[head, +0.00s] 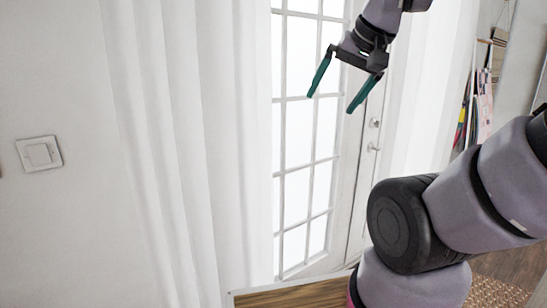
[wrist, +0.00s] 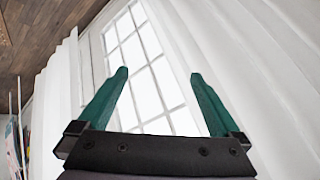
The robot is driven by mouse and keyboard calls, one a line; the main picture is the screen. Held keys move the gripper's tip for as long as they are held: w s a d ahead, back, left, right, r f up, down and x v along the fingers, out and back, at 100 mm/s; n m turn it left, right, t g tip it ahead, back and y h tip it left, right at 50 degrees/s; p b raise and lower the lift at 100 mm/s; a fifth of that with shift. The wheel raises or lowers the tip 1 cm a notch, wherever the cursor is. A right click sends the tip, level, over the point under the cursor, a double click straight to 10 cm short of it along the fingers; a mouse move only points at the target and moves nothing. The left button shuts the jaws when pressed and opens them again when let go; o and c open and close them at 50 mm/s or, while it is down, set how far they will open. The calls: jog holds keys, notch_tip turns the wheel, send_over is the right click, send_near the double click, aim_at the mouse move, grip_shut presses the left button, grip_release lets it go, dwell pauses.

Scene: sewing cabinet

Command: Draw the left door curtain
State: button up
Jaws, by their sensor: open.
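The left door curtain (head: 190,150) is white and hangs in long folds at the left of the glazed door (head: 300,140) in the head view. A second white curtain (head: 425,90) hangs at the door's right. My gripper (head: 334,103) is open and empty in front of the door panes, to the right of the left curtain and apart from it. In the wrist view my gripper (wrist: 157,75) has its two green fingers spread, with the panes (wrist: 140,60) between and beyond them. White curtain cloth shows on both sides there. The curtain tops are out of the head view.
A light switch (head: 39,154) is on the wall at the left. The door handle (head: 373,147) is right of the panes. A wooden surface (head: 290,297) lies low in front of the door. Hanging items (head: 480,105) are at the far right.

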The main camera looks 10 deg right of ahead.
dwell(0.4)
jog(key=shift+w+f, duration=0.1)
jog(key=c, duration=0.8)
jog(key=w+a+f+m+g+y, duration=0.1)
jog(key=w+a, duration=0.1)
jog(key=w+a+f+m+g+y, duration=0.1)
jog(key=w+f+m+g, duration=0.1)
jog(key=w, duration=0.1)
jog(key=w+a+f+m+g+y, duration=0.1)
jog(key=w+a+f+m+y, duration=0.1)
jog(key=shift+w+a+f, duration=0.15)
jog(key=shift+a+f, duration=0.05)
jog(key=shift+a, duration=0.1)
jog(key=shift+c, duration=0.2)
jog(key=w+d+f+m+t+y, duration=0.1)
jog(key=w+d+m+t+y, duration=0.15)
jog(key=w+m, duration=0.35)
jog(key=w+d+f+m+t+y, duration=0.15)
jog(key=w+m+y, duration=0.25)
jog(key=w, duration=0.5)
jog(key=w+d+f+m+t+y, duration=0.2)
jog(key=w+m+t+y, duration=0.1)
jog(key=w+m, duration=0.3)
jog(key=x, duration=1.1)
jog(key=shift+w+f+n, duration=0.15)
jog(key=shift+w+n, duration=0.15)
jog(key=shift+w, duration=0.2)
jog(key=shift+d+h, duration=0.1)
jog(key=shift+h, duration=0.15)
